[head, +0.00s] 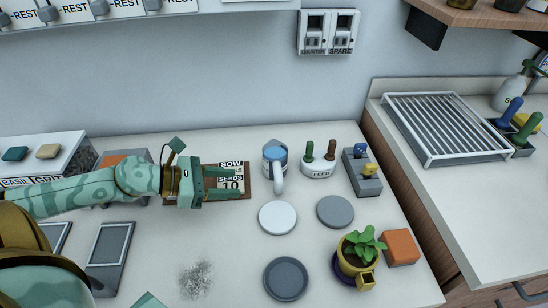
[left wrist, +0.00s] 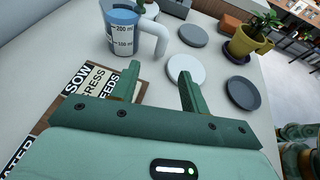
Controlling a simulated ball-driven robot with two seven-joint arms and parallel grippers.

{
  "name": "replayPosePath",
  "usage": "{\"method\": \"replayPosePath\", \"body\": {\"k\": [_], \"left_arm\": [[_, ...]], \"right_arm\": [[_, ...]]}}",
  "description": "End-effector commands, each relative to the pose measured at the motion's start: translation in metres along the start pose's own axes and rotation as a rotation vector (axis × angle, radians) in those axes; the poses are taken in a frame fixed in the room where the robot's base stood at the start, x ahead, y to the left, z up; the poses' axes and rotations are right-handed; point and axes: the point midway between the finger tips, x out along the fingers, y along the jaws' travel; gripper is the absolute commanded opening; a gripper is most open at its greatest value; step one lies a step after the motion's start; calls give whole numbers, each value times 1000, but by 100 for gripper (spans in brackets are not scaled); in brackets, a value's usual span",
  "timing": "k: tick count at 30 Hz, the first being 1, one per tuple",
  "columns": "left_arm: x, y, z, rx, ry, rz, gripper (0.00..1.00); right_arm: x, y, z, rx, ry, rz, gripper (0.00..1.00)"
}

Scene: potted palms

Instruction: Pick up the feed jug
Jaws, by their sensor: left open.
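The feed jug (head: 275,157) is a clear measuring jug with a blue band, white handle and ml marks. It stands upright near the back of the counter, its handle toward the front. It also shows at the top of the left wrist view (left wrist: 122,38). My left gripper (head: 238,183) is open and empty, low over a sign card (head: 243,168) about sowing seeds. Its fingers point right, to the left of the jug and a little nearer the front, apart from it. The wrist view shows the open fingers (left wrist: 158,72) short of the jug.
A white disc (head: 277,217) lies in front of the jug. Grey discs (head: 335,211), a potted plant (head: 358,258) and an orange block (head: 401,247) lie farther right and front.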

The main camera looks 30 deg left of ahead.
Motion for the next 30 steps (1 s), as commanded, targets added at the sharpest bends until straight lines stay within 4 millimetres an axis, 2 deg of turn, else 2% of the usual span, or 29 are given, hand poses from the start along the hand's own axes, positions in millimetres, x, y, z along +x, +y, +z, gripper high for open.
{"method": "replayPosePath", "body": {"k": [6, 8, 10, 18, 20, 30], "left_arm": [[46, 0, -8, 4, 5, -7, 45], [56, 1, -10, 3, 7, -3, 45], [57, 1, 0, 0, -3, 3, 45], [78, 1, 2, 3, -3, 2, 45], [84, 2, 5, -2, -9, 7, 45], [112, 0, 1, -2, -3, 2, 45]], "right_arm": [[34, -4, 14, 0, -35, -12, 85], [42, -6, 18, 0, -45, -15, 85], [34, -4, 14, 0, -36, -12, 85], [30, -4, 13, 0, -32, -11, 85], [22, -3, 9, 0, -23, -8, 85], [10, -2, 4, 0, -10, -4, 85]]}}
